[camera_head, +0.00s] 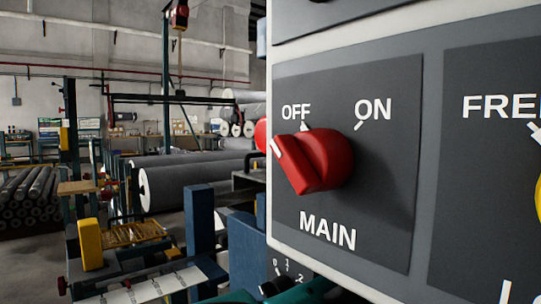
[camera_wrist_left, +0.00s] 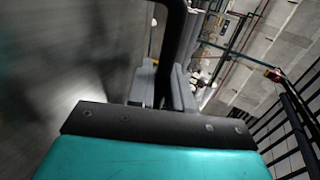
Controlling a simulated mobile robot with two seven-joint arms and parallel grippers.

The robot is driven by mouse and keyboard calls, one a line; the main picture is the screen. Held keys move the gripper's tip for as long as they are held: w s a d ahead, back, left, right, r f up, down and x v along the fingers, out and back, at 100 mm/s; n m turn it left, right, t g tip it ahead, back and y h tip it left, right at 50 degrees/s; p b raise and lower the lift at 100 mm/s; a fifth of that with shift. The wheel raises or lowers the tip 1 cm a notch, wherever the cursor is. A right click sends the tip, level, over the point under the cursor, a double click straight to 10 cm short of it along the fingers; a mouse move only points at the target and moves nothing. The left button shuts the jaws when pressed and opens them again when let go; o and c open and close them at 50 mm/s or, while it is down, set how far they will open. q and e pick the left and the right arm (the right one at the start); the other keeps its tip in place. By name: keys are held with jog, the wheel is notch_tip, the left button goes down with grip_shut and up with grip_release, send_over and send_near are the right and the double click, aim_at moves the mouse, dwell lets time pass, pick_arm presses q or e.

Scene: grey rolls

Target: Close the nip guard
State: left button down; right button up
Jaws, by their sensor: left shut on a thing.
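In the left wrist view, my left gripper (camera_wrist_left: 164,88) has its two grey fingers shut on a black curved bar (camera_wrist_left: 174,40), which looks like a handle. The bar rises between the fingers and bends near the top of the picture. I cannot tell from these frames whether the bar belongs to the nip guard, and no guard panel can be made out. In the head view, a teal part that looks like my left arm shows at the bottom edge, partly cut off. My right gripper is in neither view.
A control panel (camera_head: 347,225) fills the right of the head view, close by. Its red MAIN switch (camera_head: 325,162) has its white mark on the OFF side. A blue post (camera_head: 200,225) stands left of the panel. Large grey rolls (camera_head: 195,180) lie behind.

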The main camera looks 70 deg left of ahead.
pick_arm(q)
jog(key=c, duration=1.2)
grip_release()
jog(key=shift+w+d+f, duration=0.1)
jog(key=shift+f, duration=0.1)
jog(key=p+v, duration=0.1)
jog(key=v, duration=1.1)
jog(key=shift+r, duration=0.2)
